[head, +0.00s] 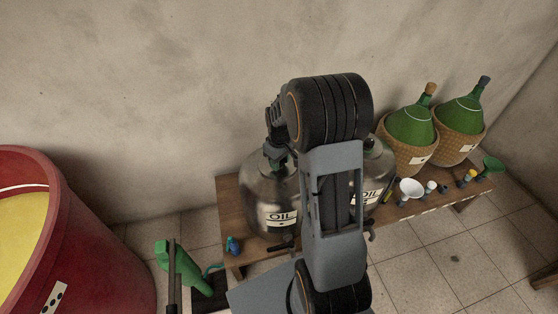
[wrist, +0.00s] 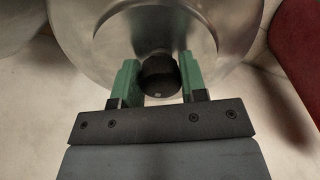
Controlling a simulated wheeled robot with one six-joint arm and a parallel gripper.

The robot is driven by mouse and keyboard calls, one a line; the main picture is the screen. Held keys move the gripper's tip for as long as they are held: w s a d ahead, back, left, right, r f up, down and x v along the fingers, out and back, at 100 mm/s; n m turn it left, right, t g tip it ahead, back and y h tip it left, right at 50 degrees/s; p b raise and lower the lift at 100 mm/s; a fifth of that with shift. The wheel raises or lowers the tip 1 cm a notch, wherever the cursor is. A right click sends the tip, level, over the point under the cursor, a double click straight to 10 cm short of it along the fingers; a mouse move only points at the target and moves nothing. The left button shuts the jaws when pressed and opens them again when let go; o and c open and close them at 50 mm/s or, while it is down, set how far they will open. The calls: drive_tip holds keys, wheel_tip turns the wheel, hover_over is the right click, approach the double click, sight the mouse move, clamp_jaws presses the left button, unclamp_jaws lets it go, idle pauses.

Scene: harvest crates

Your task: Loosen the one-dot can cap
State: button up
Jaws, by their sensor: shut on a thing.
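The left metal oil can (head: 268,190) stands on the wooden bench, its white OIL label facing front with what looks like a single dot. My gripper (head: 277,152) is over the top of this can. In the wrist view the can's shiny round top (wrist: 105,25) lies beneath the fingers. The round black cap (wrist: 160,76) sits between the two green finger pads of my gripper (wrist: 160,80), which is shut on it. The cap is hidden in the head view. A second oil can (head: 378,165) stands to the right, partly hidden behind my arm.
A red vat (head: 100,240) with yellow contents is at left. A green pump-like tool (head: 180,265) stands in front.

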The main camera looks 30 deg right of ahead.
drive_tip(key=shift+f, duration=0.15)
drive_tip(key=o, duration=0.9)
wheel_tip(320, 180, up, 14)
drive_tip(key=p, duration=0.3)
